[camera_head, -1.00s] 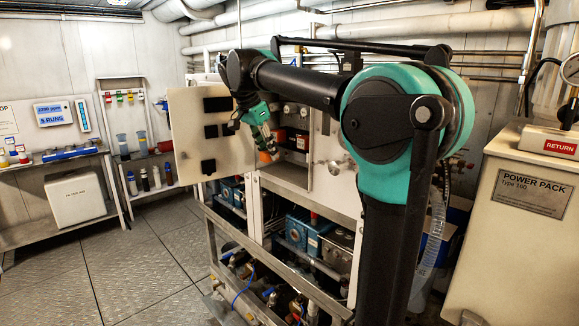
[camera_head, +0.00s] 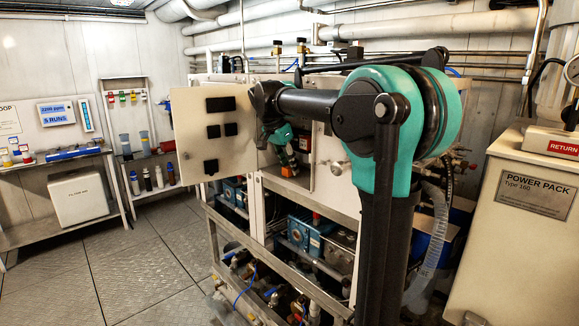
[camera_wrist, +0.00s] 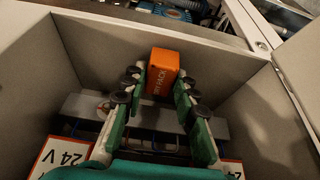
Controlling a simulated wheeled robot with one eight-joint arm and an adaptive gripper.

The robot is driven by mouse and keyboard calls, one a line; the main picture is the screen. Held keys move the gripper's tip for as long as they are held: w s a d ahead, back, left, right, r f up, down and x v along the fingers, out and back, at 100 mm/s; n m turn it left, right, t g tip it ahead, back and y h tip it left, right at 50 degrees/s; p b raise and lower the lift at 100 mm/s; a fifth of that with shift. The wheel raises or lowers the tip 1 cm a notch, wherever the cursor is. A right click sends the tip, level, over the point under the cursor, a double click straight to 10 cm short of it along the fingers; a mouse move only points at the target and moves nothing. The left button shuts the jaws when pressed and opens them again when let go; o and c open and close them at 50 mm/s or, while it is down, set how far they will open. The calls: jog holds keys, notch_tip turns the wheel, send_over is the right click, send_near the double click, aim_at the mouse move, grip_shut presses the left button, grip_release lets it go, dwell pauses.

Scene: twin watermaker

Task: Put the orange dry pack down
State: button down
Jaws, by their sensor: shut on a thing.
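The orange dry pack (camera_wrist: 161,73) is a small orange block with dark lettering. In the wrist view it sits between the fingertips of my gripper (camera_wrist: 157,88), which is shut on it. Grey-white cabinet walls (camera_wrist: 84,58) surround it on the left, far and right sides. In the head view my gripper (camera_head: 289,163) is inside the open cabinet, and the orange pack (camera_head: 290,171) shows at its fingertips near the cabinet floor. I cannot tell whether the pack touches the floor.
Two white-and-orange boxes marked 24 V, one at left (camera_wrist: 58,156) and one at right (camera_wrist: 232,168), lie in the cabinet close to my gripper. A grey bar with wires (camera_wrist: 150,125) runs between them. The open cabinet door (camera_head: 212,140) stands left of my arm.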

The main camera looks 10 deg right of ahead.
jog(key=shift+f, duration=0.2)
jog(key=c, duration=1.2)
grip_release()
jog(key=shift+d, duration=0.1)
jog(key=v, duration=1.2)
jog(key=shift+r, duration=0.1)
